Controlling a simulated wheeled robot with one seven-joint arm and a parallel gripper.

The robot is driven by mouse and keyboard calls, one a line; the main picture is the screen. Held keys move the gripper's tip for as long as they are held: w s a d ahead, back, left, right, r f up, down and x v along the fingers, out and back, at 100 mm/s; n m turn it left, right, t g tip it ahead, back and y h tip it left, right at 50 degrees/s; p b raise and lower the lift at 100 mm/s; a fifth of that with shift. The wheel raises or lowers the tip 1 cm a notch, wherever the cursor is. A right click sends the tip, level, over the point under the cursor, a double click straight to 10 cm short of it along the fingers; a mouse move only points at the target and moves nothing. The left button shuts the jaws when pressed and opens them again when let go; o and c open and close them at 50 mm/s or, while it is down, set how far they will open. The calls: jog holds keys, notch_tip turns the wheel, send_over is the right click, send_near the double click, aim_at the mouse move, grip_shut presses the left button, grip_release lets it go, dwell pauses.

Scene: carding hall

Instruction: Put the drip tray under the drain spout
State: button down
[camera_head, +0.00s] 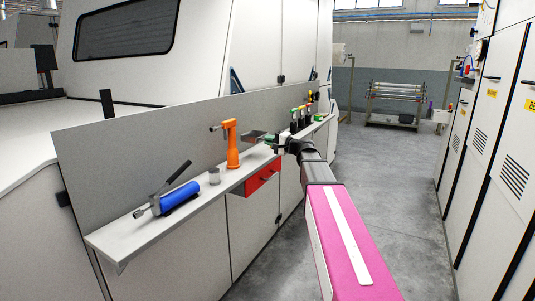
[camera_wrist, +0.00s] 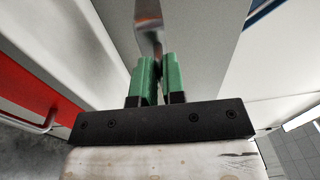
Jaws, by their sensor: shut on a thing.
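My gripper (camera_head: 280,141) is above the narrow wall shelf, at the end of my outstretched arm. In the wrist view its green fingers (camera_wrist: 159,82) are shut on a shiny grey metal piece. In the head view this looks like a small flat metal tray, which I take as the drip tray (camera_head: 256,136), pointing left from the fingers and held above the shelf. An orange upright fitting (camera_head: 232,146) with a short nozzle pointing left stands on the shelf to the left of the tray; it may be the drain spout, but I cannot tell for sure.
The shelf (camera_head: 118,236) also bears a blue cylinder tool (camera_head: 180,198) with a black lever, a small grey cup (camera_head: 214,175) and several dark bottles (camera_head: 301,119) with coloured tops. A red drawer (camera_head: 263,180) sits below. Cabinets (camera_head: 492,115) line the right; the aisle floor (camera_head: 385,160) is clear.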

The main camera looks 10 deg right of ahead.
jog(key=shift+f, duration=4.3)
jog(key=c, duration=1.6)
grip_release()
jog(key=shift+f, duration=0.15)
jog(key=shift+o, duration=0.6)
